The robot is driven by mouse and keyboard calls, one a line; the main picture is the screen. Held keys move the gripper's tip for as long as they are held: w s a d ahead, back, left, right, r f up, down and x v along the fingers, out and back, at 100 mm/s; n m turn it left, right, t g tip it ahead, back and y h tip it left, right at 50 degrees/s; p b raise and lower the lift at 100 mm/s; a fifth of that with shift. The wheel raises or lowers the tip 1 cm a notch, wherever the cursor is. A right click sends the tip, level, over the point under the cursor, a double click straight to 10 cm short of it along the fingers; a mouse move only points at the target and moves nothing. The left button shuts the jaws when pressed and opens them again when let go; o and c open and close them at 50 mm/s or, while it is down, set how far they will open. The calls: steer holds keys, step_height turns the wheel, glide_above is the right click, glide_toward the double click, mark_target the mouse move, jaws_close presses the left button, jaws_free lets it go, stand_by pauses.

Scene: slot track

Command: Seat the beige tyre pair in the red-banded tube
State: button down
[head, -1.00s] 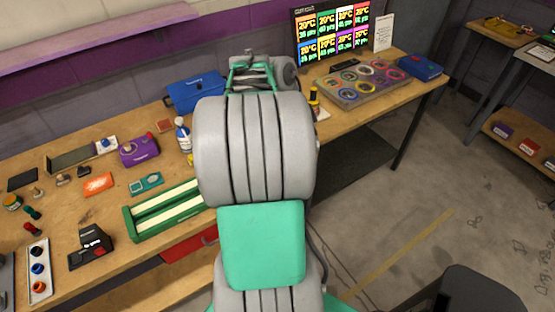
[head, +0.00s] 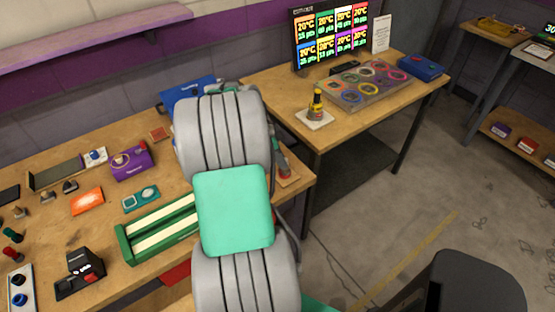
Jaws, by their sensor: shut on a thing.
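My gripper is hidden behind my own grey and green arm in the head view, so its jaws and anything between them do not show. The beige tyre pair is not visible. A grey tray (head: 337,88) on the right-hand table holds several round openings with coloured bands. One reddish band (head: 382,66) is at its back edge; the bands are too small for me to say surely which is the red-banded tube.
The left bench carries a purple box (head: 131,161) and a green rack (head: 160,228).

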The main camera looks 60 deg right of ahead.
steer(key=c, duration=1.6)
jaws_free()
steer(key=shift+s+a+r, duration=0.1)
steer(key=shift+s+r, duration=0.05)
steer(key=shift+s, duration=0.15)
steer(key=shift+o, duration=1.3)
steer(key=shift+w, duration=0.1)
steer(key=shift+r, duration=0.1)
steer(key=v, duration=1.2)
steer(key=w+a+r+n+t+h, duration=0.1)
steer(key=w+a+n+t, duration=0.2)
steer(key=w+a+n, duration=0.8)
steer(key=s+a+f+n+t+y, duration=0.1)
steer(key=a+n+t+y, duration=0.1)
steer(key=a+n, duration=0.6)
steer(key=s+a+f+n+t+y, duration=0.1)
steer(key=a+n, duration=0.8)
steer(key=a, duration=1.1)
steer(key=shift+s+a+f+t+y, duration=0.2)
steer(key=shift+a+f+t+y, duration=0.15)
steer(key=shift+f+t, duration=0.2)
steer(key=shift+d, duration=0.1)
